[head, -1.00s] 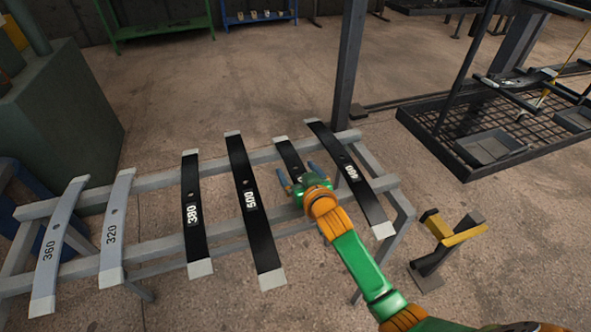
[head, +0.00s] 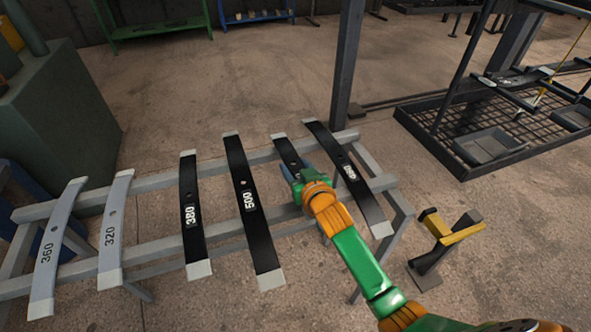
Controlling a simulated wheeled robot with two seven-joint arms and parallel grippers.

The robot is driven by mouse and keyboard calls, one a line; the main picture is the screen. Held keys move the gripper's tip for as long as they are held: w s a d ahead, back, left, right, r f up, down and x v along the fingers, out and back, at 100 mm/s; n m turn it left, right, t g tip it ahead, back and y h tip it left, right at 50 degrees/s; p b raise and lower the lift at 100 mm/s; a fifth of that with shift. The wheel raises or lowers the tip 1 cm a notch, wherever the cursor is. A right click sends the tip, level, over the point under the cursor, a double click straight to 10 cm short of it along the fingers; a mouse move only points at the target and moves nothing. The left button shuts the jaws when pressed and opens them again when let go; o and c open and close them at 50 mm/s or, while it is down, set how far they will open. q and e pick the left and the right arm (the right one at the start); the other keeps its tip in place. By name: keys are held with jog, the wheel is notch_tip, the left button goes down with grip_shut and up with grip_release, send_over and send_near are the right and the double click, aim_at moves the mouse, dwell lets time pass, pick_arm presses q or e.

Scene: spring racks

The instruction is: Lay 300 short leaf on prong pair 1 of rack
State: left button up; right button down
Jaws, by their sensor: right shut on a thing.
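A short black leaf with pale ends (head: 285,149) lies across the two rails of a grey trestle (head: 150,184). My right gripper (head: 300,167) is over its middle and shut on it. The gripper and forearm hide its lower half and any number, so I cannot read whether it is 300. The leaf still appears to rest on the trestle. A dark frame with a mesh base (head: 440,147) stands at the right; I cannot make out numbered prong pairs on it. My left gripper is not in view.
Close beside the held leaf lie a black 500 leaf (head: 240,180) and another black leaf (head: 365,199). Leaves 380 (head: 188,181), 320 (head: 117,210) and 360 (head: 55,235) lie further left. A yellow-topped stand (head: 455,236) is on the floor at right.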

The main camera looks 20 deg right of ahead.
jog(key=s+d+r+p, duration=0.1)
jog(key=s+d+r, duration=0.5)
jog(key=d+r, duration=0.6)
jog(key=shift+d, duration=0.4)
